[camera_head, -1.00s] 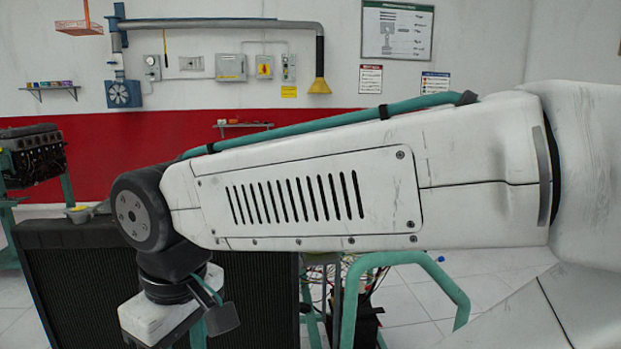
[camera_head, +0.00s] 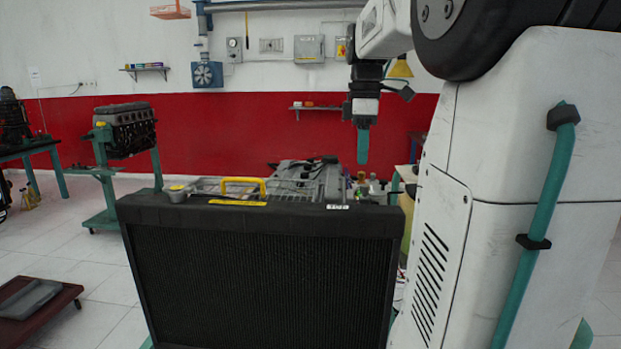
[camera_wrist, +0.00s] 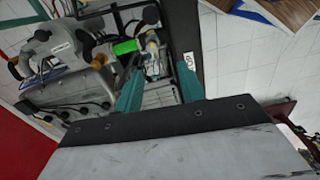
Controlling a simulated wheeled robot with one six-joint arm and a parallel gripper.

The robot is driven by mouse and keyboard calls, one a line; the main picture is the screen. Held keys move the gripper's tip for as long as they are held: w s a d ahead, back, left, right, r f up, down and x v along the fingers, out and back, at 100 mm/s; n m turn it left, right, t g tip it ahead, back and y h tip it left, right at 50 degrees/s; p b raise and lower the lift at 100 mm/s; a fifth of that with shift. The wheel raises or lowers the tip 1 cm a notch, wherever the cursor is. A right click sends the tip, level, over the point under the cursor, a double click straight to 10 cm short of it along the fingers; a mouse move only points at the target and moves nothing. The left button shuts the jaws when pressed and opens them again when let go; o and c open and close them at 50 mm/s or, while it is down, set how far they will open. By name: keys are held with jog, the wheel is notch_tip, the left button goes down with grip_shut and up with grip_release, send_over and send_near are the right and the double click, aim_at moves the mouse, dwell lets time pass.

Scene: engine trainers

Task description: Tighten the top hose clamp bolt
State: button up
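The black radiator (camera_head: 260,285) stands upright in front of me in the head view. My gripper (camera_head: 363,158) hangs fingers-down above and behind the radiator's right end, apart from it. In the wrist view my gripper's two teal fingers (camera_wrist: 160,88) are spread with a gap between them, and I see nothing held. Beyond the gap are a pale metal fitting (camera_wrist: 152,62) and a bright green cylinder (camera_wrist: 125,47). The radiator's dark top edge, with a white label (camera_wrist: 187,62), runs beside the right finger. I cannot make out a hose clamp or its bolt.
A yellow handle (camera_head: 243,186) stands up behind the radiator's top. An engine (camera_head: 130,130) sits on a teal stand at the left. A low dark red platform (camera_head: 45,325) stands at the lower left. Floor between them is open. My own arm blocks the right side.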

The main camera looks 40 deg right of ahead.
aim_at(365, 186)
jog(key=shift+d, duration=0.75)
jog(key=shift+d+f, duration=0.15)
jog(key=shift+f, duration=0.15)
notch_tip(365, 186, down, 7)
jog(key=shift+r, duration=0.1)
grip_shut()
